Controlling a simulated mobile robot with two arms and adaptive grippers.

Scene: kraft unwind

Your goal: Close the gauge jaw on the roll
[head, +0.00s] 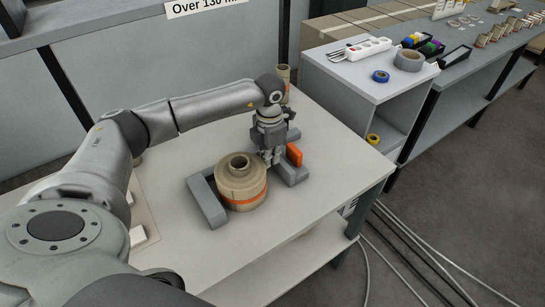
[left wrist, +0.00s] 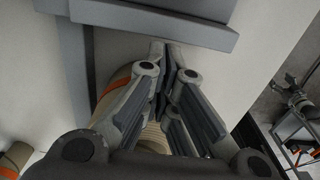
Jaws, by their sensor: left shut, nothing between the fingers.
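The kraft-coloured roll (head: 241,188) with an orange band stands upright on the table, its core upward. The grey gauge has one jaw (head: 206,203) at the roll's left side. Its other jaw (head: 291,174), with an orange block (head: 294,154) by it, is to the roll's right. My left gripper (head: 271,160) points down between the roll and the orange block, fingers shut and empty. I cannot tell if it touches the jaw. The left wrist view shows the shut fingers (left wrist: 162,52), part of the roll (left wrist: 116,84) behind them and a grey gauge bar (left wrist: 155,22). My right gripper is not in view.
The white table (head: 310,210) is clear in front of and right of the gauge. A brown tube (head: 283,73) stands at its back. A side cabinet (head: 340,75) carries a blue tape roll (head: 381,76) and a grey tape roll (head: 409,60). Cables lie on the floor at right.

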